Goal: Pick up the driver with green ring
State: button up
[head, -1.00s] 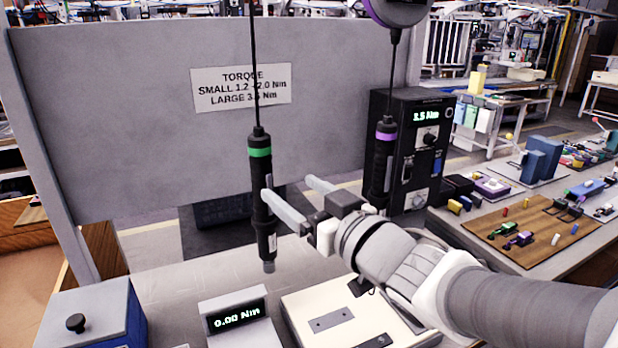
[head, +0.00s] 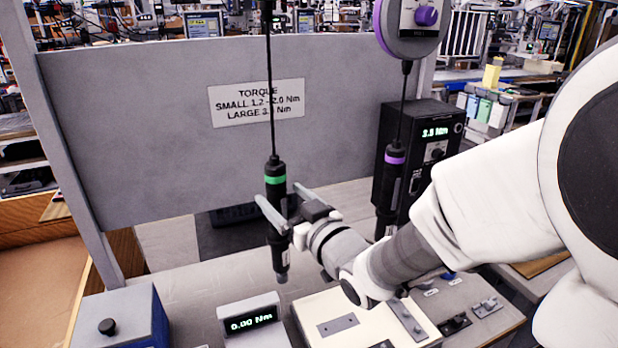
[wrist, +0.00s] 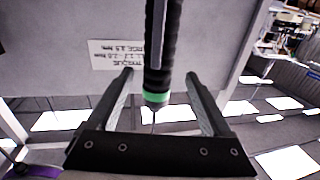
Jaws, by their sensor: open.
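The black driver with the green ring (head: 276,180) hangs upright from a cable, its tip above the bench. In the wrist view, where the surroundings appear upside down, its green ring (wrist: 157,98) shows between the fingers. My gripper (head: 278,192) is open around the driver's body, just below the ring. One finger passes in front of the driver in the head view and the other is behind it. In the wrist view my gripper (wrist: 158,76) has a gap on each side of the driver, so no contact shows.
A second driver with a purple ring (head: 391,185) hangs to the right, close to my wrist, before a black controller (head: 436,125). A torque display (head: 250,318), a blue box (head: 120,318) and a pale fixture (head: 350,320) stand below. A grey panel (head: 150,130) is behind.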

jog(key=shift+r+p+x, duration=0.2)
jog(key=shift+p+x, duration=0.7)
jog(key=shift+x, duration=2.45)
jog(key=shift+d, duration=0.1)
grip_shut()
jog(key=shift+r, duration=0.1)
